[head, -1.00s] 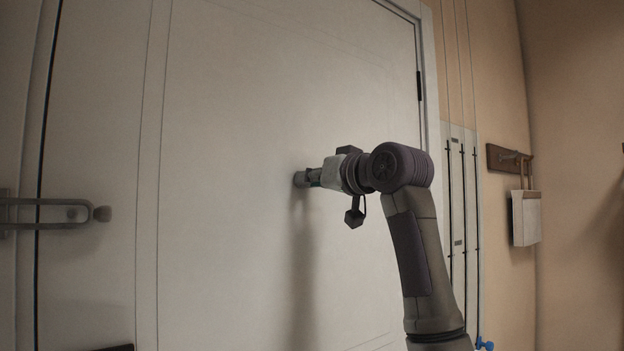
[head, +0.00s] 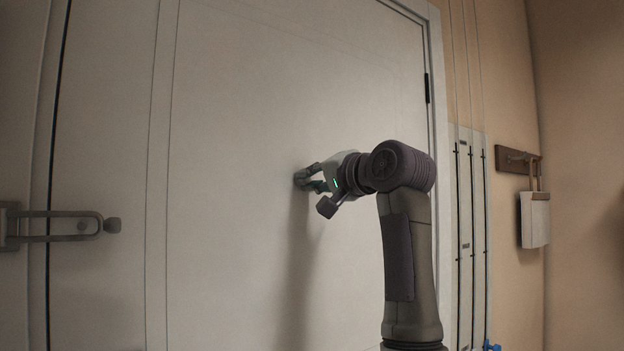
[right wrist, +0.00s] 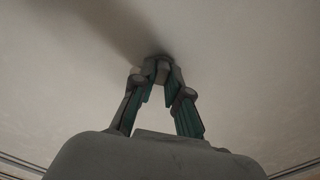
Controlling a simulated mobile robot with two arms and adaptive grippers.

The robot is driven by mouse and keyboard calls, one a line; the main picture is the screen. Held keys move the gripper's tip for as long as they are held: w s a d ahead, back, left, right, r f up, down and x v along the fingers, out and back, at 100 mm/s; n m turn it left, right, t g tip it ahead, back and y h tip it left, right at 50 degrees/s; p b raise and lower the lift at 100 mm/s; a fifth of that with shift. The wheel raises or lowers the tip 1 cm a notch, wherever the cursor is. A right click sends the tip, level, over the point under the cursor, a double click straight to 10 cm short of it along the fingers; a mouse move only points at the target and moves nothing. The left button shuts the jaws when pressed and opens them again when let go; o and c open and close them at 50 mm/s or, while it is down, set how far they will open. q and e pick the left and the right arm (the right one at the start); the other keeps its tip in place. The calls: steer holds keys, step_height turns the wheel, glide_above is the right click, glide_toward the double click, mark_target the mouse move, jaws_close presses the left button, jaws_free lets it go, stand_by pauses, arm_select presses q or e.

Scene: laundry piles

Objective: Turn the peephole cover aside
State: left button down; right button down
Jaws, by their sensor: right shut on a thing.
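The peephole cover (right wrist: 158,66) is a small grey piece on the pale door (head: 230,120). In the right wrist view it sits between the fingertips of my right gripper (right wrist: 160,82), which is shut on it. In the head view the right gripper (head: 304,180) reaches leftward to the door, with its fingertips at the door face and its wrist rolled. There the fingers mostly hide the cover, and I cannot tell its exact angle. My left gripper is out of view.
A metal swing-bar door guard (head: 62,226) is at the left. A door hinge (head: 427,88) is at the upper right. A wooden rack (head: 515,160) with a hanging pale item (head: 534,219) is on the right wall. The door face around the gripper is clear.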

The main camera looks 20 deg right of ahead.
steer(key=shift+r+m, duration=0.2)
steer(key=shift+m, duration=0.4)
steer(key=c, duration=1.2)
jaws_free()
steer(key=shift+o, duration=0.2)
steer(key=shift+s, duration=0.1)
steer(key=v, duration=1.2)
